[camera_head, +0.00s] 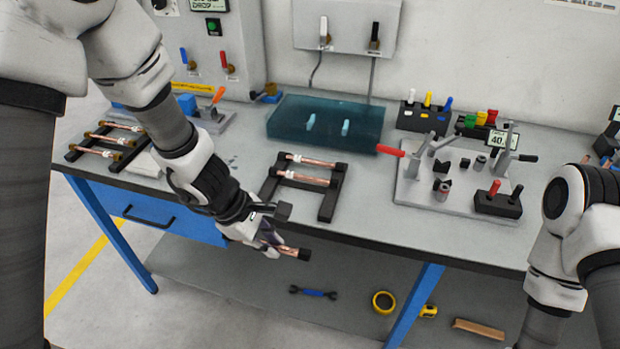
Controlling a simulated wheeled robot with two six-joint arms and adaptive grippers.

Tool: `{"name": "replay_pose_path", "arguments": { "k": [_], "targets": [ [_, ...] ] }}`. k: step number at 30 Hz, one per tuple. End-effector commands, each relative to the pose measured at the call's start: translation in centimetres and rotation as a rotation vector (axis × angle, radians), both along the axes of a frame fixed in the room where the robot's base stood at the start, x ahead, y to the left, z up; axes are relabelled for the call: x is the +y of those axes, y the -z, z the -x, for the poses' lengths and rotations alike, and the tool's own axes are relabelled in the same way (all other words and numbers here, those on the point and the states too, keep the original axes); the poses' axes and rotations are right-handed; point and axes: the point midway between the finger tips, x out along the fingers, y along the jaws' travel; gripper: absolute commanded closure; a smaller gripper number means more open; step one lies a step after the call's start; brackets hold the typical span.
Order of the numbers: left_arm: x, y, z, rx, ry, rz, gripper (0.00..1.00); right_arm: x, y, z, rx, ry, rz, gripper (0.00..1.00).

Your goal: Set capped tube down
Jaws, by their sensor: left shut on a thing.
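My left gripper (268,228) is at the front edge of the workbench, shut on a copper tube (289,250). The tube sticks out to the lower right and ends in a dark brownish cap or fitting. The rest of the tube is hidden by the gripper. Behind the gripper stands a black rack (328,205) with two copper tubes lying across it, a rear one (311,161) and a front one (304,179). The front part of the rack shows no tube. My right arm shows at the right edge, but its gripper is out of view.
Another black rack (75,153) with several tubes is at the left. A translucent blue box (280,122) stands behind the middle rack. A grey fixture plate (410,190) with clamps is to its right. A lower shelf holds a wrench (312,292) and tape (383,301).

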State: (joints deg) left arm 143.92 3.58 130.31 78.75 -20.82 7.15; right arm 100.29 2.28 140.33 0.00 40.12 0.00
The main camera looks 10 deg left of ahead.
Motion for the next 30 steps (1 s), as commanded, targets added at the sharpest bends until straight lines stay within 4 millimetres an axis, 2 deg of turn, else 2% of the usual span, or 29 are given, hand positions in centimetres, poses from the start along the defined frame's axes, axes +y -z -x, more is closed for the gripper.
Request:
{"name": "replay_pose_path", "arguments": {
  "k": [8,11,14,24,27,30],
  "targets": [
    [0.0,-2.1,-1.1,-0.002,0.0,0.001,1.0,0.0,0.5,0.1,0.002,0.0,0.0,0.6],
    [0.0,-2.5,-2.0,0.0,0.0,0.001,1.0,0.0,0.0,0.1,0.002,-0.001,0.0,0.6],
    [-0.3,-2.7,-4.2,0.001,0.001,0.0,1.0,0.0,-1.4,0.1,0.002,0.0,0.0,0.6],
    [-1.2,-1.7,-14.8,0.0,0.003,0.002,1.0,0.0,-6.6,0.0,0.001,0.0,0.0,0.6],
    [-1.3,-1.3,-16.6,0.0,0.003,0.001,1.0,0.0,-7.1,0.0,0.001,0.0,0.0,0.6],
    [-1.4,-0.4,-17.1,0.004,0.001,0.002,1.0,0.0,-7.5,0.0,0.001,0.0,0.0,0.6]
  ]
}}
